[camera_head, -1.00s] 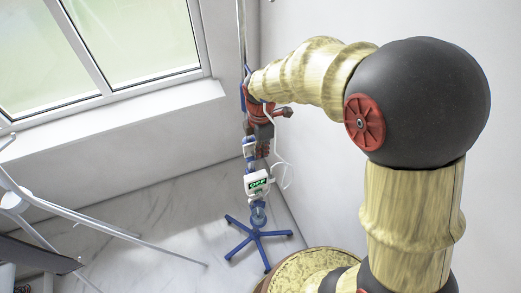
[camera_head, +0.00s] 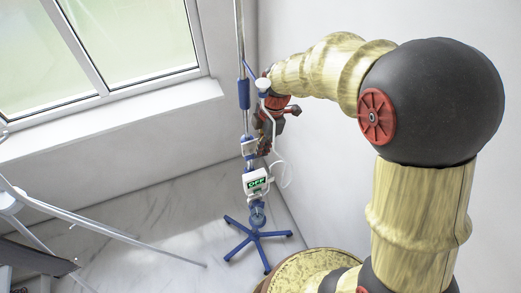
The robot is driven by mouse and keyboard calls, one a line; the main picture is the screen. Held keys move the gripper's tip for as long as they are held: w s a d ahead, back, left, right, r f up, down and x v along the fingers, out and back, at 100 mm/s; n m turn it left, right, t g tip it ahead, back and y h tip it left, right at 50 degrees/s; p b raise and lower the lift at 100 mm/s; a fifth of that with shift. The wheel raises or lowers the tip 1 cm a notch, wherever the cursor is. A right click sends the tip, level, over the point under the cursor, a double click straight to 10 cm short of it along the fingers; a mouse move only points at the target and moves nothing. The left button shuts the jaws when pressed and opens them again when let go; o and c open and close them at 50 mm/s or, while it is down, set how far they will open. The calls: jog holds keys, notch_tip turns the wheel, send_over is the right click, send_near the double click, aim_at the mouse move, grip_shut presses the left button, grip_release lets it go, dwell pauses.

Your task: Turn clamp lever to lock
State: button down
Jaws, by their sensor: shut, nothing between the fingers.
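A pole stand (camera_head: 239,30) with a blue five-legged base (camera_head: 258,240) stands in the corner by the window. A small light-coloured clamp-like part (camera_head: 249,147) sits on the pole below a blue sleeve (camera_head: 244,93). A white box (camera_head: 255,181) with a green display reading "OFF" hangs lower on the stand. I cannot make out the clamp lever; it is too small or hidden by my gripper. My gripper (camera_head: 263,150) is shut and empty, pointing down just right of the clamp-like part. I cannot tell whether it touches it.
A white cable (camera_head: 283,170) loops down on the right of the stand, close to my gripper. A white wall is near on the right, and the window sill (camera_head: 120,125) is on the left. Grey metal bars (camera_head: 120,232) cross the marble floor at lower left.

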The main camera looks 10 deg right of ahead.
jog(key=shift+d+f+y+b, duration=0.15)
jog(key=shift+y+b, duration=0.25)
jog(key=y+b, duration=0.2)
jog(key=b, duration=0.1)
jog(key=d+f+g+y+b, duration=0.1)
jog(key=y+b, duration=0.1)
jog(key=b, duration=0.1)
jog(key=f+y+b, duration=0.1)
jog(key=y+b, duration=0.1)
jog(key=b, duration=0.1)
jog(key=shift+w+d+b, duration=0.2)
jog(key=shift+b, duration=0.2)
jog(key=shift+f+g+y+b, duration=0.3)
jog(key=shift+y+b, duration=0.5)
jog(key=shift+b, duration=0.25)
jog(key=shift+d+f+b, duration=0.1)
jog(key=shift+f+b, duration=0.1)
jog(key=shift+b, duration=1)
jog(key=shift+s+a+r+b, duration=0.2)
jog(key=shift+a+r+b, duration=0.15)
jog(key=shift+a, duration=0.2)
